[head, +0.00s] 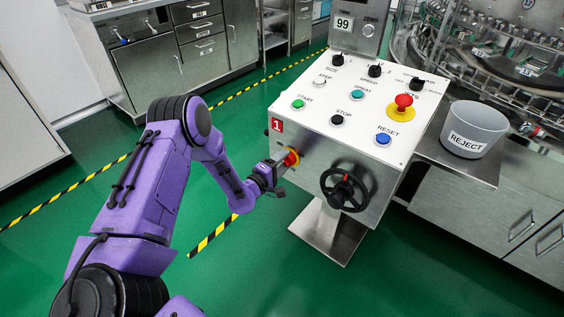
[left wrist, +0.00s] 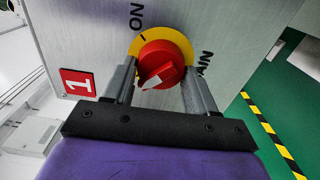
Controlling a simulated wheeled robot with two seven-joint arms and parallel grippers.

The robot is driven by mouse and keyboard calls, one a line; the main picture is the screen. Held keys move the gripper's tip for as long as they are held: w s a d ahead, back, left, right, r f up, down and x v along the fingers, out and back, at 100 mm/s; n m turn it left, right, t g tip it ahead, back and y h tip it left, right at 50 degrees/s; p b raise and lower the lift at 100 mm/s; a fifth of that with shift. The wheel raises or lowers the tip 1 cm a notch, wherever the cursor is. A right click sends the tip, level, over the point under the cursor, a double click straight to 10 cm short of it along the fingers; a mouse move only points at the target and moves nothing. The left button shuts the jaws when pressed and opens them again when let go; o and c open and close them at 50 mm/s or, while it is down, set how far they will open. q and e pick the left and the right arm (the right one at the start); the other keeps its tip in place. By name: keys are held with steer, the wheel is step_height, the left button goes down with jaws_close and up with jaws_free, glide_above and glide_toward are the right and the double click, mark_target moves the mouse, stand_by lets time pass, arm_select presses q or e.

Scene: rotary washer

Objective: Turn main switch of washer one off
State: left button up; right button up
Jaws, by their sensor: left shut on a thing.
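The main switch (head: 292,157) is a red knob on a yellow plate on the front face of the washer's control box (head: 320,150), which bears a red "1" label. In the left wrist view the knob (left wrist: 160,60) has a white mark at its lower left. "ON" is printed at the plate's upper left, and "MAIN" is partly hidden at the right. My left gripper (head: 281,165) is at the switch. In the left wrist view its two fingers (left wrist: 160,80) stand either side of the knob, shut on it. My right gripper is out of view.
A black handwheel (head: 344,189) sits right of the switch. Buttons and a red emergency stop (head: 402,103) are on the sloped top. A "REJECT" bin (head: 475,130) stands on a metal shelf at right. Green floor is clear at lower left.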

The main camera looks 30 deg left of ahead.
arm_select(q)
steer(key=shift+f, duration=0.1)
steer(key=o, duration=1)
steer(key=shift+s, duration=0.1)
steer(key=s, duration=1)
steer(key=shift+s+a+p, duration=0.2)
steer(key=shift+a+p, duration=0.25)
